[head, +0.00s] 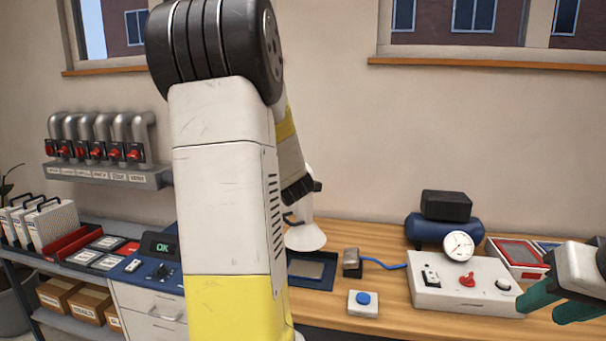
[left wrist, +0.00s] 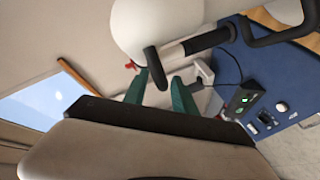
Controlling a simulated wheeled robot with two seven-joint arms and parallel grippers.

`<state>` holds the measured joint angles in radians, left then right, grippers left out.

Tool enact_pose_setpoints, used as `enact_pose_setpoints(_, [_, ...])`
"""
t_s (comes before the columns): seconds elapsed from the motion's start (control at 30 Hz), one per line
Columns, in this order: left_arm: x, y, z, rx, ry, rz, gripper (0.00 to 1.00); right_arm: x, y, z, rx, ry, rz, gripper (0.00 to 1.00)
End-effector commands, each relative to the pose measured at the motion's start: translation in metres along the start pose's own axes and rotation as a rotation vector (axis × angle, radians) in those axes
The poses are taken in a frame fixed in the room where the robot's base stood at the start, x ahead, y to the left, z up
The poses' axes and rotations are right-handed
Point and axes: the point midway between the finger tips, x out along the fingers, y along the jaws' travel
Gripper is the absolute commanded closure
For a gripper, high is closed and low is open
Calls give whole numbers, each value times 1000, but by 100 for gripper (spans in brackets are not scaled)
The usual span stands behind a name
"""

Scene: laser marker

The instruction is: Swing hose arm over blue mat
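A white funnel-shaped hood (head: 306,236), which looks like the end of the hose arm, hangs behind my left arm in the head view. A black handle sticks out beside it. The dark blue mat (head: 298,282) lies below on the bench with a grey plate on it, partly hidden by my arm. I cannot tell how far the hood overlaps it. Contact is unclear. My right gripper (head: 552,300) is open and empty.
A white control box (head: 455,290) with a gauge (head: 458,246) and red switch stands right of the mat. A blue button box (head: 363,303) is in front. An OK display (head: 160,246) and trays are left. Pipes with red valves (head: 97,150) line the wall.

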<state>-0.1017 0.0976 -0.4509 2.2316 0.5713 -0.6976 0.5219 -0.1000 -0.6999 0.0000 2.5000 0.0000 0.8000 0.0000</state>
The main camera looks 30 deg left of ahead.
Motion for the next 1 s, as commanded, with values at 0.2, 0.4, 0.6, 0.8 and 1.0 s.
enact_pose_setpoints(0.2, [-39, 0, 0, -5, -2, 1, 67, 0, 0, 0, 0, 0, 0, 64])
enact_pose_setpoints(0.4, [-63, 0, 0, -3, -1, -1, 67, 0, 0, 0, 0, 0, 0, 64])
enact_pose_setpoints(0.6, [-68, -1, -1, -2, 1, -1, 67, 0, 0, 0, 0, 0, 0, 64])
enact_pose_setpoints(0.8, [-68, -1, -1, -1, 1, -1, 67, 0, 0, 0, 0, 0, 0, 64])
enact_pose_setpoints(1.0, [-68, -1, -1, -1, 1, -1, 67, 0, 0, 0, 0, 0, 0, 64])
